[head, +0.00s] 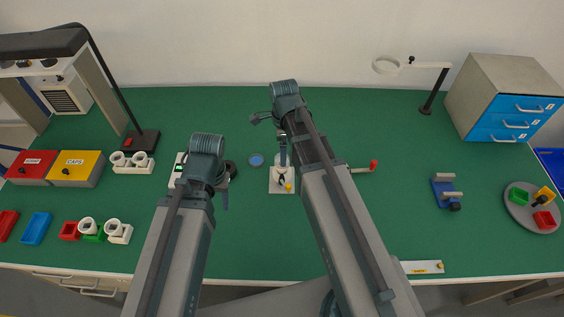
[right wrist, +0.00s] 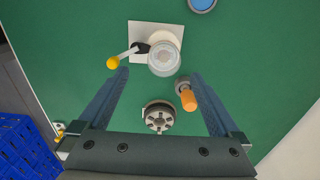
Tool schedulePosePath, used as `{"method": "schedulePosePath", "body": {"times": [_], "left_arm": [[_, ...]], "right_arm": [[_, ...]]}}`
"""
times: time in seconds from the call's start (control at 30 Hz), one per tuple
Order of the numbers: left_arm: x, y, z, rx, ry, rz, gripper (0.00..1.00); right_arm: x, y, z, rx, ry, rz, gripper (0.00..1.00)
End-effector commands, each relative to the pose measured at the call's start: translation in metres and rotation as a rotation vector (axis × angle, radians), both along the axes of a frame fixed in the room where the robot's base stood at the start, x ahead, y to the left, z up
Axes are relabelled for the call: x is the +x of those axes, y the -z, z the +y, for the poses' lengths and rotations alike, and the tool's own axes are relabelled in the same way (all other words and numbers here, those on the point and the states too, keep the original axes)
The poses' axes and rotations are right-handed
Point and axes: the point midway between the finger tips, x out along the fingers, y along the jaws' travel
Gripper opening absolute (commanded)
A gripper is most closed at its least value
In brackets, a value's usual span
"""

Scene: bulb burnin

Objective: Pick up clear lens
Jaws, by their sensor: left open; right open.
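In the right wrist view, a pale, see-through round piece (right wrist: 163,55) stands on a white plate (right wrist: 143,32); it looks like the clear lens, but I cannot tell for sure. A yellow-tipped lever (right wrist: 114,62) is beside it. The same plate shows in the head view (head: 275,188), partly behind my right arm. My right gripper (right wrist: 159,73) is open and empty, its fingertips on either side of the line to the round piece and apart from it. My left gripper (head: 224,198) is open, left of the plate and close to a white device (head: 177,181).
A blue disc (head: 256,160) lies left of the plate. An orange-ended part (right wrist: 187,97) shows near the right finger in the right wrist view. A red-knobbed rod (head: 373,164) is right of my right arm. A blue stand (head: 445,193) is farther right. Open green mat lies between.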

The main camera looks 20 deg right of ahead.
Motion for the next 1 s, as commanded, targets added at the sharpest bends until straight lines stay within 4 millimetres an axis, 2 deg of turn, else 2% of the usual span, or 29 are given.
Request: {"method": "schedulePosePath", "body": {"times": [0.17, 0.5, 0.8, 1.0], "left_arm": [[0.0, 0.013, 0.0, 0.0, 0.0, 0.0, 0.5], [0.0, 0.051, 0.0, 0.0, 0.0, 0.0, 0.5], [0.0, 0.051, 0.0, 0.0, 0.0, 0.0, 0.5], [0.0, 0.051, 0.0, 0.0, 0.0, 0.0, 0.5]], "right_arm": [[0.003, 0.013, 0.0, 0.0, 0.0, 0.0, 0.99], [0.007, 0.051, 0.001, 0.0, 0.0, 0.0, 0.99], [0.007, 0.051, 0.001, 0.0, 0.0, 0.0, 0.99], [0.007, 0.051, 0.001, 0.0, 0.0, 0.0, 0.63]]}}
